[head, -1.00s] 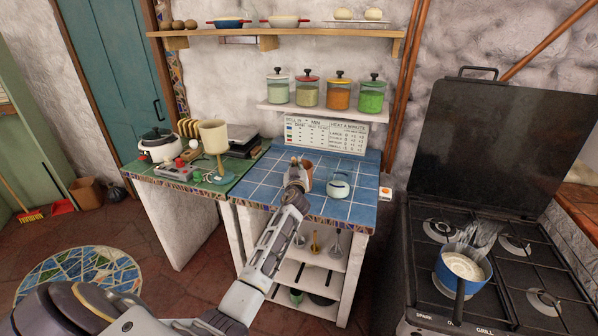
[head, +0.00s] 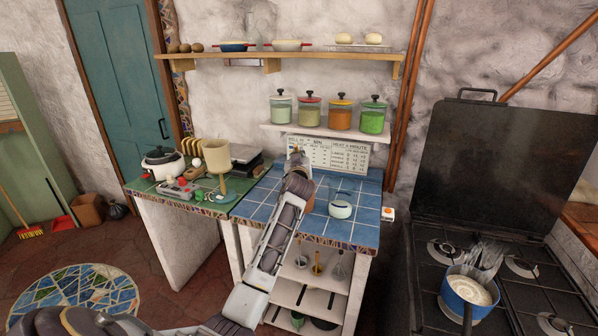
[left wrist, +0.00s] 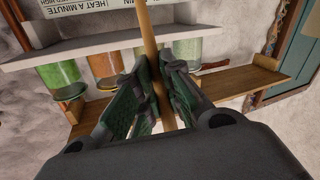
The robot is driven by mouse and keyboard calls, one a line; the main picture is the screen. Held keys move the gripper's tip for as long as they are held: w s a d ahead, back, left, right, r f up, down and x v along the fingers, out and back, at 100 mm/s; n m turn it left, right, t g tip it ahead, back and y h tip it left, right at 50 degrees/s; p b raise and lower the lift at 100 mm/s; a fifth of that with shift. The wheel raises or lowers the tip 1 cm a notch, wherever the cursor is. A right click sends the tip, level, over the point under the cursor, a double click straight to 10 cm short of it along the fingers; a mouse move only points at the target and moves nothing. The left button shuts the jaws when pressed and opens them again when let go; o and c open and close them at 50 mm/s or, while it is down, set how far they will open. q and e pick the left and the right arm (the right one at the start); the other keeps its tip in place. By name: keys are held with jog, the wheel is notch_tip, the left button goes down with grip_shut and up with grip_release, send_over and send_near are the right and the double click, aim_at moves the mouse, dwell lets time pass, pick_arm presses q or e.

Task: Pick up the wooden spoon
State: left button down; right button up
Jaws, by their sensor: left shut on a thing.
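The wooden spoon shows in the left wrist view as a pale brown stick (left wrist: 148,32) running up between my fingers. My left gripper (left wrist: 158,82) is shut on it, with a green-lined finger on each side. In the head view my left gripper (head: 297,160) is raised above the blue tiled counter, in front of the wall chart. The spoon is too small or hidden there to make out, and I cannot see its whole length. My right gripper is not in view.
A brownish pot (head: 308,197) stands on the blue counter (head: 262,197), partly behind my left arm. A glass vessel (head: 341,206) stands right of it. Several lidded jars (head: 340,113) line the low shelf above. A blue saucepan (head: 467,291) sits on the stove at right.

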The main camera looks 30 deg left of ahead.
pick_arm(q)
jog(key=shift+r, duration=2.7)
